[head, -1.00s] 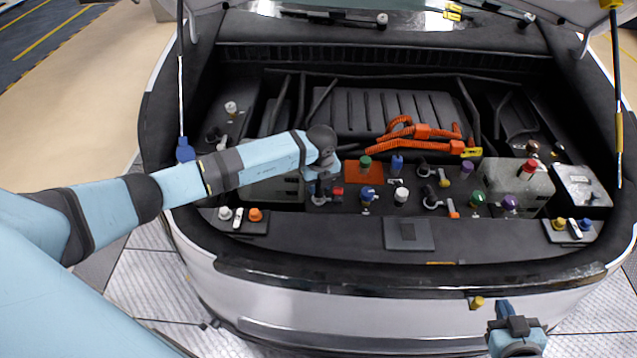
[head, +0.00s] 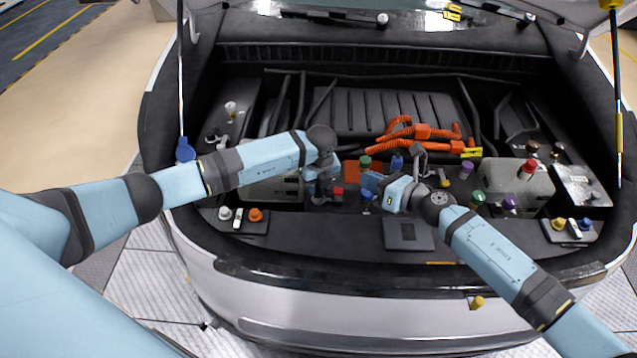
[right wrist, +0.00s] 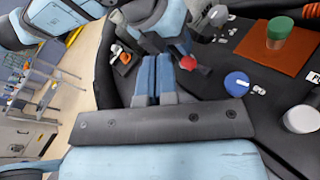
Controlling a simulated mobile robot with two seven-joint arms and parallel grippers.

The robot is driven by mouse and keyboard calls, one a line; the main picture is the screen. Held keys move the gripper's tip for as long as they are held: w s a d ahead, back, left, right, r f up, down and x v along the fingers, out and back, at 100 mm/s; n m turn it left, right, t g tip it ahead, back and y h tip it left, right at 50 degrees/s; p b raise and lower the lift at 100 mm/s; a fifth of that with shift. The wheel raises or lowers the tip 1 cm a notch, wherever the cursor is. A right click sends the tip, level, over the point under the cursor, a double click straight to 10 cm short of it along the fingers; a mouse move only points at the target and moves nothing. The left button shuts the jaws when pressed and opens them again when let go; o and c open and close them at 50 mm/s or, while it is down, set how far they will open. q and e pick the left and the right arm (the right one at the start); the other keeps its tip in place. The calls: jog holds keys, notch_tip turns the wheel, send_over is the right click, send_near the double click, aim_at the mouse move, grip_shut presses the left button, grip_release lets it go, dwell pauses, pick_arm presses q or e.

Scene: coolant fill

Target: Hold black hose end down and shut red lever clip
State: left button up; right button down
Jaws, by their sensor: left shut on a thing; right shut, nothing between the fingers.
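The red lever clip (head: 339,191) is a small red piece in the engine bay, just right of my left gripper (head: 321,191). In the right wrist view the red lever clip (right wrist: 188,62) lies just right of my right fingertips. My left gripper points down and is shut on what seems to be the black hose end, mostly hidden by the gripper. My right gripper (head: 368,182) has blue fingers, shut and empty, pointing left towards the clip. Its fingers (right wrist: 155,62) also show in the right wrist view, and I see a gap to the clip.
A green-capped part (right wrist: 280,28) stands on an orange plate (right wrist: 262,47). A blue cap (right wrist: 237,84) and a white cap (right wrist: 301,119) are near my right gripper. Orange cables (head: 420,132) lie behind. The bay's front edge (head: 330,238) is below both arms.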

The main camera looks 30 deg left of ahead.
jog(key=shift+w+a+f+n+g+h, duration=0.6)
jog(key=shift+a+f+n+h, duration=0.8)
jog(key=shift+n, duration=1.25)
jog(key=shift+w+a+f+n+g+h, duration=0.25)
jog(key=shift+w+a+f+n+h, duration=0.95)
jog(key=shift+f+n, duration=1.1)
jog(key=shift+w+a+f+n+g+h, duration=0.4)
jog(key=shift+a+f+n+h, duration=0.9)
jog(key=shift+n, duration=1.65)
jog(key=shift+d+r+y, duration=0.3)
jog(key=shift+d+r, duration=0.05)
jog(key=shift+r, duration=0.25)
jog(key=v, duration=0.8)
jog(key=shift+r, duration=0.1)
pick_arm(q)
jog(key=shift+f, duration=1.2)
